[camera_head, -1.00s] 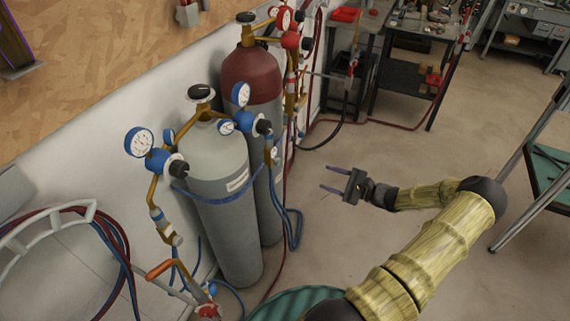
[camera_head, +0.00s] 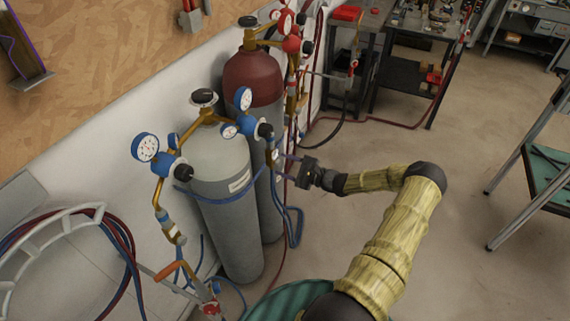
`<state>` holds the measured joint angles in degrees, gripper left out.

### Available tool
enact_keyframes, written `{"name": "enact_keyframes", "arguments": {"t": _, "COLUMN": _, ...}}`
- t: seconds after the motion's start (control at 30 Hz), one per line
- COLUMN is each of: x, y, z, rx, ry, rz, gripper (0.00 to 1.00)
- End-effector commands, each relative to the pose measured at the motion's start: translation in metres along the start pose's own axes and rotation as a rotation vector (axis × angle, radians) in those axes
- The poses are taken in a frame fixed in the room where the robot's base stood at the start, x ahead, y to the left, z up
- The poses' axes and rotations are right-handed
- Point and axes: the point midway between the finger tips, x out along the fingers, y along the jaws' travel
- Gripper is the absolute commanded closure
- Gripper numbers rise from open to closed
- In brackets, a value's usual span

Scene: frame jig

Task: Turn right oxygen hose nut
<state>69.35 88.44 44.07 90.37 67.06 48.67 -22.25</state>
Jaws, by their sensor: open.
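The grey oxygen cylinder (camera_head: 222,165) stands upright at the left against the wall, with a black valve knob on top and brass pipes to both sides. The right blue oxygen regulator (camera_head: 246,124) has white-faced gauges. The small right hose nut (camera_head: 273,157) shows below its black knob, above the blue hose. My gripper (camera_head: 281,164) points left, with its dark fingers apart on either side of the nut's height. The fingertips look close to the nut. I cannot tell whether they touch it or reach around it. Nothing shows held between them.
A red-topped cylinder (camera_head: 254,75) stands just behind, with red regulators (camera_head: 291,43). A blue hose (camera_head: 290,228) hangs below my gripper. A left blue regulator (camera_head: 164,162) and a white hose rack (camera_head: 60,225) are nearer. The floor (camera_head: 440,190) to the right is largely clear.

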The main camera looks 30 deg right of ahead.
Motion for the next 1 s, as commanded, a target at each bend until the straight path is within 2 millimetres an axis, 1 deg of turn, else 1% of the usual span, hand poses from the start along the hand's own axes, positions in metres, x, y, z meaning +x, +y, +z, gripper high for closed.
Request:
{"name": "enact_keyframes", "arguments": {"t": 0.1, "x": 0.0038, "y": -0.0004, "z": -0.0001, "rx": 0.0, "ry": 0.001, "rz": -0.001, "gripper": 0.52}}
{"name": "enact_keyframes", "arguments": {"t": 0.3, "x": 0.0036, "y": -0.0002, "z": -0.0002, "rx": 0.0, "ry": 0.001, "rz": -0.001, "gripper": 0.52}}
{"name": "enact_keyframes", "arguments": {"t": 0.33, "x": 0.0036, "y": -0.0002, "z": -0.0002, "rx": 0.0, "ry": 0.001, "rz": -0.001, "gripper": 0.56}}
{"name": "enact_keyframes", "arguments": {"t": 0.37, "x": 0.0036, "y": -0.0002, "z": -0.0002, "rx": 0.0, "ry": 0.001, "rz": -0.001, "gripper": 0.62}}
{"name": "enact_keyframes", "arguments": {"t": 0.4, "x": 0.0036, "y": -0.0002, "z": -0.0002, "rx": 0.0, "ry": 0.0, "rz": -0.001, "gripper": 0.7}}
{"name": "enact_keyframes", "arguments": {"t": 0.53, "x": 0.0035, "y": -0.0003, "z": -0.0001, "rx": 0.0, "ry": 0.0, "rz": -0.001, "gripper": 0.96}}
{"name": "enact_keyframes", "arguments": {"t": 0.77, "x": 0.0034, "y": -0.0005, "z": 0.0, "rx": 0.007, "ry": 0.0, "rz": -0.001, "gripper": 0.97}}
{"name": "enact_keyframes", "arguments": {"t": 1.0, "x": 0.0035, "y": -0.0004, "z": 0.0001, "rx": 0.065, "ry": -0.001, "rz": -0.001, "gripper": 0.97}}
